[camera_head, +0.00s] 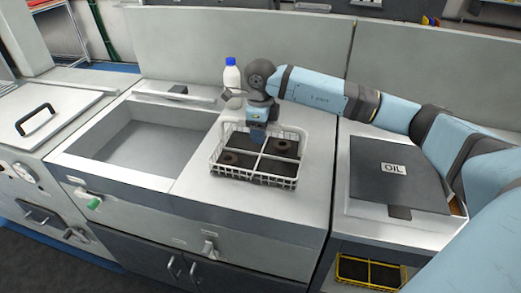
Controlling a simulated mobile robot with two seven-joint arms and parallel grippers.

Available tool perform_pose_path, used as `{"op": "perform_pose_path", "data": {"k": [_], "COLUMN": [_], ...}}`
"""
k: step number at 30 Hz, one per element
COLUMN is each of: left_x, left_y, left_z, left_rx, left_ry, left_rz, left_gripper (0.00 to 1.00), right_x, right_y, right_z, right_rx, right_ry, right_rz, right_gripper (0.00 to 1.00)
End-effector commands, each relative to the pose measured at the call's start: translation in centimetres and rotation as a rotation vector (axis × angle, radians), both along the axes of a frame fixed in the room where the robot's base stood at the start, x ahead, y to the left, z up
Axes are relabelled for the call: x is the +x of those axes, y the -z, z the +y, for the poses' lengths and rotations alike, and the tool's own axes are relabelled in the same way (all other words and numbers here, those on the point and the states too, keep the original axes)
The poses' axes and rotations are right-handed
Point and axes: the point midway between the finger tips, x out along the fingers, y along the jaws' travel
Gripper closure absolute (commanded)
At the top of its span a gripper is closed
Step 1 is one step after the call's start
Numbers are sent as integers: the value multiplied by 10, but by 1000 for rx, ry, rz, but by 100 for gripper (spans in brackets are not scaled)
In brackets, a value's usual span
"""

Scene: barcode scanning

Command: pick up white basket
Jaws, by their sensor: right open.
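The white basket (257,178) is a wire basket standing on the grey-white counter right of the sink. It is split into compartments by white dividers, and dark round items lie in some of them. My right gripper (258,138) reaches down from the upper right to the basket's far side. It is open, its fingertips at or just above the far rim by the middle; I cannot tell whether they touch it. My left gripper is not in view.
A white bottle with a blue cap (231,76) stands behind the basket. An empty sink basin (150,143) lies to the left. A dark box lid marked OIL (385,180) is at right, above a yellow basket (365,272). The counter in front of the basket is clear.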

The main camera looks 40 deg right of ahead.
Motion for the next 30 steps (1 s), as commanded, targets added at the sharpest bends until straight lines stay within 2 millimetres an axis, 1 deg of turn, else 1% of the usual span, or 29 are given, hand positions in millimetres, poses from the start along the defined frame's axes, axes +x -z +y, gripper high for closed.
{"op": "perform_pose_path", "data": {"k": [10, 11, 12, 14, 15, 16, 17, 30], "left_x": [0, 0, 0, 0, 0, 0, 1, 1], "left_y": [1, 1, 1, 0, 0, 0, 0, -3], "left_z": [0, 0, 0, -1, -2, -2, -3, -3], "left_rx": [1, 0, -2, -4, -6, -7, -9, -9], "left_ry": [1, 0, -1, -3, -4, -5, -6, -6], "left_rz": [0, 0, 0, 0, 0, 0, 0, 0], "left_gripper": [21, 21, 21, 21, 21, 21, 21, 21], "right_x": [0, 0, 0, 0, 0, 0, 0, 0], "right_y": [1, 1, 1, 1, 1, 1, 1, -3], "right_z": [0, 0, 0, 0, 0, 0, 0, 0], "right_rx": [0, 0, 0, 0, 0, 0, 0, 1], "right_ry": [0, 0, 0, 0, 0, 0, 0, 0], "right_rz": [0, 0, 0, 0, 0, 0, 0, -2], "right_gripper": [50, 57, 66, 80, 89, 96, 100, 100]}}
